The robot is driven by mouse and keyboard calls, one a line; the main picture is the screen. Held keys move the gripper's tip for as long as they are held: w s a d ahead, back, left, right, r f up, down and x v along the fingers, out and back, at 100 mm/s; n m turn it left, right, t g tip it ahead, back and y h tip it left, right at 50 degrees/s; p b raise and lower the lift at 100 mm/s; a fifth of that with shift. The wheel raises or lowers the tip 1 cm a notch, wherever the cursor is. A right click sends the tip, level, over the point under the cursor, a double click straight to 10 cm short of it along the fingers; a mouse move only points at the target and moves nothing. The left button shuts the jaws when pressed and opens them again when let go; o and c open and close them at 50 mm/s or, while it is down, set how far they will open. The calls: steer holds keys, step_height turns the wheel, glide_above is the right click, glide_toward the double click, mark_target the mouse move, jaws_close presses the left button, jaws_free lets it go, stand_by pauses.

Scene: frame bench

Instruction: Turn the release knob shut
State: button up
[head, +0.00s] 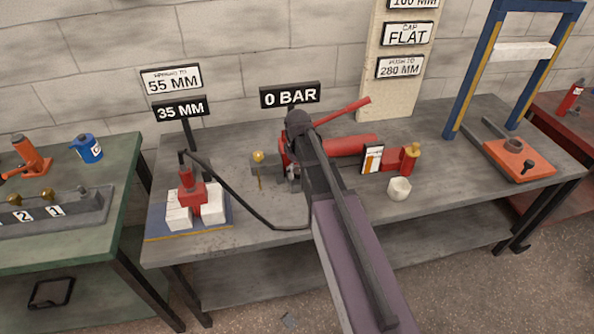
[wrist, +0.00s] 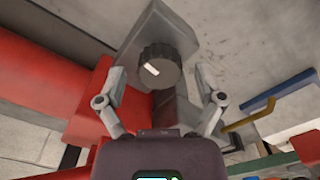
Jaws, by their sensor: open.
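The release knob (wrist: 160,68) is a dark, ribbed round knob with a white mark, on a grey block in the wrist view. The mark slants slightly down to the right. My gripper (wrist: 160,78) is open, with one finger at each side of the knob and visible gaps between them. In the head view my arm hides the knob. The red hand pump (head: 347,145) lies on the grey bench, with its red lever (head: 343,111) raised to the right. A black hose runs to a red spreader (head: 190,194) between white blocks.
Signs read 0 BAR (head: 290,95), 35 MM (head: 181,111) and 55 MM (head: 173,79). A brass-topped fitting (head: 258,158) stands left of my arm. A white cup-like piece (head: 399,189) and a framed card (head: 372,158) stand to the right. A blue press frame (head: 473,70) stands farther right.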

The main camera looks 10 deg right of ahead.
steer(key=c, duration=1.1)
steer(key=shift+c, duration=0.2)
steer(key=shift+m, duration=0.5)
steer(key=m, duration=0.2)
steer(key=shift+m, duration=0.3)
steer(key=m, duration=0.8)
steer(key=shift+d, duration=0.1)
steer(key=shift+s+m, duration=0.1)
steer(key=shift+m, duration=2.2)
